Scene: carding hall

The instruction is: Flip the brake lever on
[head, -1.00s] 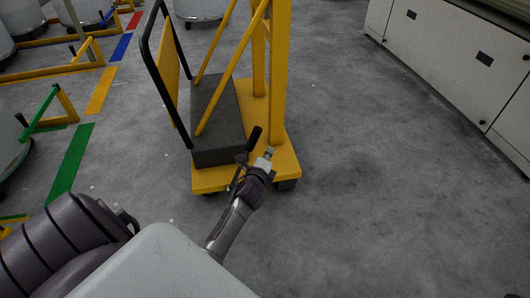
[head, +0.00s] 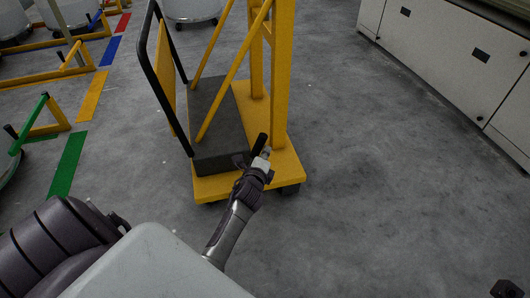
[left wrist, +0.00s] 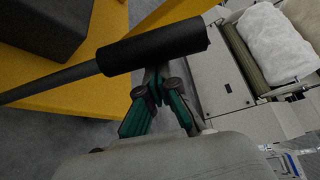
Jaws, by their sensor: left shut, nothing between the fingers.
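The brake lever is a grey rod with a black grip (head: 259,144) at the near end of the yellow wheeled trolley (head: 222,186). In the left wrist view the black grip (left wrist: 152,46) crosses above my fingers, its rod running down to the left. My left gripper (head: 265,154) is shut and empty, right beside the grip. In the left wrist view its green fingers (left wrist: 158,85) meet at the grip's underside, and the grip hides their tips. I cannot tell whether they touch it. A dark piece at the bottom right corner may be my right gripper (head: 507,290).
A dark grey block (head: 215,120) lies on the trolley between yellow posts and a black push handle (head: 151,45). Light cabinets (head: 455,50) line the right side. Yellow and green floor frames (head: 45,120) stand at left. The floor right of the trolley is clear.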

